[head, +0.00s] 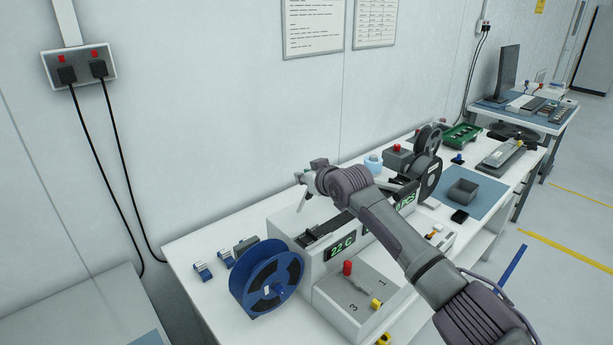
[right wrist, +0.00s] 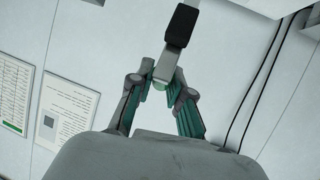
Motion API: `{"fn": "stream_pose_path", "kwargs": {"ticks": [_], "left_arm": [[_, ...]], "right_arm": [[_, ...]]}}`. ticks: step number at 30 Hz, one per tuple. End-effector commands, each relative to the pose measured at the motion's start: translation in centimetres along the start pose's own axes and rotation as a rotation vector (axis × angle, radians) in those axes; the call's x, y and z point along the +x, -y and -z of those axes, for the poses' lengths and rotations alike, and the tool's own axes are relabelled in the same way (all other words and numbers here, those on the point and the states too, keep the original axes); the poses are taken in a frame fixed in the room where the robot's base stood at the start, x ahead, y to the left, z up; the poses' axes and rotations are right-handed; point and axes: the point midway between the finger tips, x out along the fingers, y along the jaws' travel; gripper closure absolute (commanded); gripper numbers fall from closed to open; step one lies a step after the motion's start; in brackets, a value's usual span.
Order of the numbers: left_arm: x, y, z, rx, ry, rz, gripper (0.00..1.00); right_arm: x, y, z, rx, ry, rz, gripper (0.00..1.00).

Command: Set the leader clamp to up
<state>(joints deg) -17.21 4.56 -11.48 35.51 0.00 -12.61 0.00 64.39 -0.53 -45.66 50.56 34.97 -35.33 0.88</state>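The leader clamp shows in the right wrist view as a light grey bar (right wrist: 166,68) with a black grip (right wrist: 181,26) at its upper end. My right gripper (right wrist: 163,76) has its two fingertips drawn in on both sides of the bar, below the black grip, and appears closed on it. In the head view my right gripper (head: 308,178) is above the left end of the grey test handler (head: 312,262). The clamp is small there and partly hidden by the gripper, so its exact angle is hard to tell. My left gripper is not in view.
A blue reel (head: 250,285) stands at the handler's left front. Small blue-and-white parts (head: 202,271) lie beside it. A red knob (head: 347,268) rises from the front panel. Dark reels (head: 428,175) and a green tray (head: 461,136) stand farther right on the bench. The wall is close behind.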

Motion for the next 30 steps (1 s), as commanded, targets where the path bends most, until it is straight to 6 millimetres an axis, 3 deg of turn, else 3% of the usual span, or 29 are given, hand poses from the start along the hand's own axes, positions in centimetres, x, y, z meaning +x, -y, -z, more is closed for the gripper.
{"fn": "stream_pose_path", "kwargs": {"ticks": [1,5,17,23,30], "left_arm": [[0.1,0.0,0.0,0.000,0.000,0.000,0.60],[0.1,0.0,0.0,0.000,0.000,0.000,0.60],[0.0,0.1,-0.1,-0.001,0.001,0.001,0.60],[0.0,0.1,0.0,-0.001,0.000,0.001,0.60],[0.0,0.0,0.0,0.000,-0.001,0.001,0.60]], "right_arm": [[0.3,0.4,-1.1,0.005,0.020,0.005,0.75],[0.2,0.3,-0.8,0.004,0.016,0.004,0.57],[-0.4,0.1,-0.4,0.001,0.007,0.002,0.57],[-2.7,0.1,-0.3,0.000,0.005,0.003,0.57],[-7.1,0.2,-0.4,0.001,0.007,0.004,0.57]]}}
